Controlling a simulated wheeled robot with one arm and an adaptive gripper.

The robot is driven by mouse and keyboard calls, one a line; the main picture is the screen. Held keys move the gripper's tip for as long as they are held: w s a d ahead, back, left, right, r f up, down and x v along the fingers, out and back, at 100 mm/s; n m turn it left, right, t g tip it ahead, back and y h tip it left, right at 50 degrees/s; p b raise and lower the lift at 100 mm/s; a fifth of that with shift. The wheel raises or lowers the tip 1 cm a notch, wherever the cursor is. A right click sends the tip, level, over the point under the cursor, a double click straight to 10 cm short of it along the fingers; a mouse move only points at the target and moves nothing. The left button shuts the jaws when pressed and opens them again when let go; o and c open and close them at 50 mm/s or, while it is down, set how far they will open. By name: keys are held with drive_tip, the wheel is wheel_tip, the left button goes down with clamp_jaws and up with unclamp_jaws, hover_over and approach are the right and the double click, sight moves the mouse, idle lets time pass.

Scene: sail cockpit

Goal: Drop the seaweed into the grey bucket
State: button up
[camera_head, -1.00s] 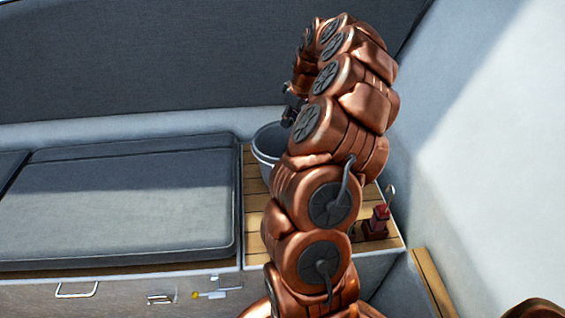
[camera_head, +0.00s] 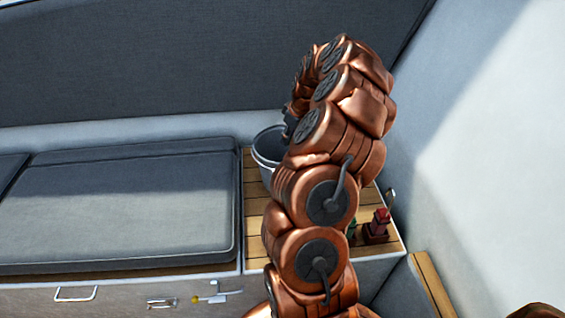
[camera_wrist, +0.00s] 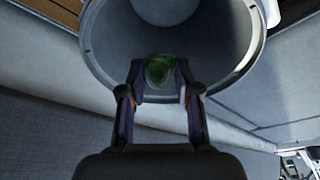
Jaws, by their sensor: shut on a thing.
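The grey bucket (camera_head: 268,149) stands on the slatted wooden top, partly hidden behind my arm in the head view. In the wrist view the bucket (camera_wrist: 248,45) is open towards the camera, and its inside looks empty where it shows. My gripper (camera_wrist: 160,88) is shut on the green seaweed (camera_wrist: 158,70), a small dark green lump between the fingertips. The seaweed overlaps the bucket's opening near its rim in the wrist view. How far it is above or inside the rim is hard to tell. In the head view the seaweed is hidden by my arm.
A grey cushion (camera_head: 130,200) lies on the bench left of the wooden top (camera_head: 254,222). A red and dark object (camera_head: 378,224) stands at the top's right front, with something green (camera_head: 351,229) beside it. A pale wall (camera_head: 470,150) rises on the right.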

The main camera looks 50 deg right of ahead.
drive_tip(key=o, duration=0.9)
drive_tip(key=shift+r, duration=0.1)
drive_tip(key=v, duration=1.2)
drive_tip(key=s+a+r+n+g+y+p, duration=0.15)
drive_tip(key=a+r, duration=0.35)
drive_tip(key=a, duration=1)
drive_tip(key=s+a+r+n+p, duration=0.1)
drive_tip(key=a+r+p, duration=0.3)
drive_tip(key=a, duration=1)
drive_tip(key=s+a+m+g+p, duration=0.1)
drive_tip(key=s+a, duration=0.3)
drive_tip(key=s, duration=0.3)
drive_tip(key=s+a+m+g+h+p, duration=0.1)
drive_tip(key=s+a, duration=0.3)
drive_tip(key=s, duration=0.4)
drive_tip(key=s+a+r+m+g+p, duration=0.1)
drive_tip(key=s+a, duration=0.3)
drive_tip(key=s, duration=0.4)
drive_tip(key=shift+s+a+m+g+h+p, duration=0.1)
drive_tip(key=shift+a+m+g+h+p, duration=0.2)
drive_tip(key=shift+p, duration=0.45)
